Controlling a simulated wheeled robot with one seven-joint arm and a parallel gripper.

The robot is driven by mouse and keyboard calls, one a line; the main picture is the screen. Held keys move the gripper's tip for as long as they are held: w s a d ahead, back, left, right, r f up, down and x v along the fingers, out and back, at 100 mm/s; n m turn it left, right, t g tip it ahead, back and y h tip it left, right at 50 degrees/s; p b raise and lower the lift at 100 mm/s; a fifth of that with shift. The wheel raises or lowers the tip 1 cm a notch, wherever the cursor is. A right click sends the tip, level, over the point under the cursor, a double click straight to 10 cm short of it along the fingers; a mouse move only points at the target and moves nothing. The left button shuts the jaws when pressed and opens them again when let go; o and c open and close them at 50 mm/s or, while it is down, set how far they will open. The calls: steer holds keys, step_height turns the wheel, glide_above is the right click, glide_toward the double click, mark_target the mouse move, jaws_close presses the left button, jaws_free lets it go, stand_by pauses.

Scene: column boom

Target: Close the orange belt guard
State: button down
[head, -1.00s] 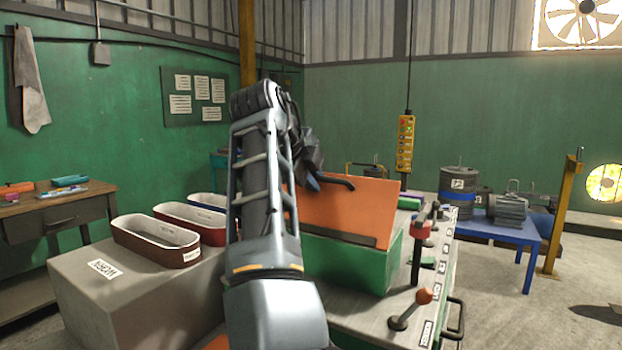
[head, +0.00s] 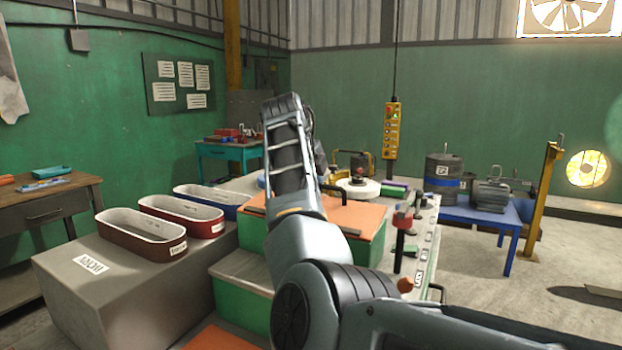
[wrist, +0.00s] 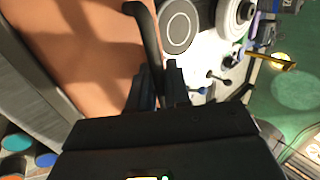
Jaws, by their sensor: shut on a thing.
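The orange belt guard (head: 352,217) lies flat or nearly flat over the top of a green housing (head: 368,256); I cannot tell whether a small gap is left. My arm hides its left part in the head view. A black bar handle (head: 334,192) stands on its far side. In the wrist view the orange panel (wrist: 75,45) fills the upper left, and the black handle (wrist: 146,35) runs down to my gripper (wrist: 160,82). My gripper is shut on this handle; in the head view my arm mostly hides it.
Several oval bins, including a dark red one (head: 180,215), stand on a grey block at the left. A yellow pendant (head: 391,130) hangs behind.

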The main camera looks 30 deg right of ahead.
steer(key=shift+w+d+f, duration=0.1)
steer(key=shift+d+f, duration=0.05)
steer(key=shift+f, duration=0.25)
steer(key=shift+w+d+f, duration=0.1)
steer(key=shift+f, duration=0.3)
steer(key=c, duration=1.3)
jaws_free()
steer(key=shift+f, duration=0.1)
steer(key=v, duration=0.8)
steer(key=shift+d+r+b, duration=0.15)
steer(key=shift+r+b, duration=0.05)
steer(key=shift+b, duration=0.2)
